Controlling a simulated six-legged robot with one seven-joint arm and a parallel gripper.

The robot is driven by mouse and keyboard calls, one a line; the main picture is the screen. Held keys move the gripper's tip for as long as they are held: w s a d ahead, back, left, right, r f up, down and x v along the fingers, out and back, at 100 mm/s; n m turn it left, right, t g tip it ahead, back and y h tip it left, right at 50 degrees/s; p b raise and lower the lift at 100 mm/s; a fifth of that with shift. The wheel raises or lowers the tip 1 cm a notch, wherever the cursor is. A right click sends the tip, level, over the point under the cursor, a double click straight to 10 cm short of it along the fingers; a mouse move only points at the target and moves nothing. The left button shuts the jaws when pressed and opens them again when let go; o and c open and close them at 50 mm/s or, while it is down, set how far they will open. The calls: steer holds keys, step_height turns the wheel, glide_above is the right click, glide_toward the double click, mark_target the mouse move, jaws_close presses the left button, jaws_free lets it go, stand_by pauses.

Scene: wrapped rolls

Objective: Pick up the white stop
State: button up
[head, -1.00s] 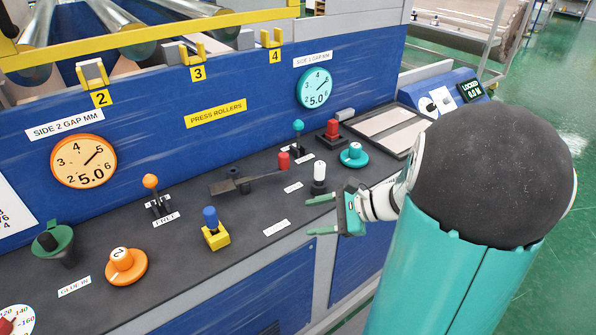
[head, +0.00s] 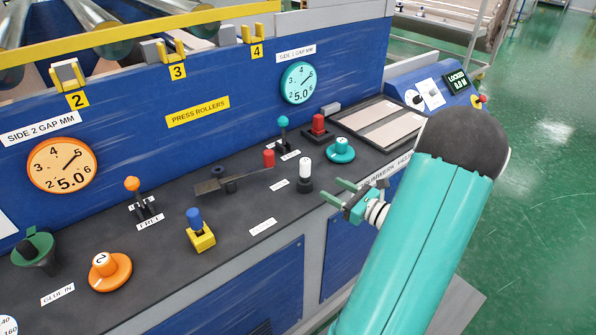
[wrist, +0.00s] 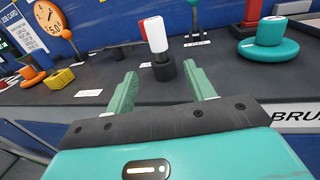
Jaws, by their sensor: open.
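The white stop (head: 305,168) is a small white cylinder standing upright in a black base on the dark console top. It also shows in the wrist view (wrist: 156,34), beyond and between my finger tips, its black base below it. My gripper (head: 341,194) has two green fingers, spread apart and empty. It is at the console's front edge, to the right of and nearer than the white stop, not touching it. In the wrist view my gripper (wrist: 162,90) points toward the stop with a gap left between.
A red-topped handle (head: 268,158) is just left of the stop, and a teal knob (head: 341,149) is to its right. A blue-topped yellow block (head: 199,231) and an orange knob (head: 110,270) stand farther left. A blue panel (head: 220,65) rises behind.

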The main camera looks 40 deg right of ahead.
mark_target(309, 176)
steer(key=w, duration=0.7)
steer(key=shift+w+a, duration=0.1)
steer(key=shift+a, duration=0.2)
steer(key=w, duration=0.6)
steer(key=shift+a+r, duration=0.25)
steer(key=c, duration=1.1)
steer(key=shift+r, duration=0.1)
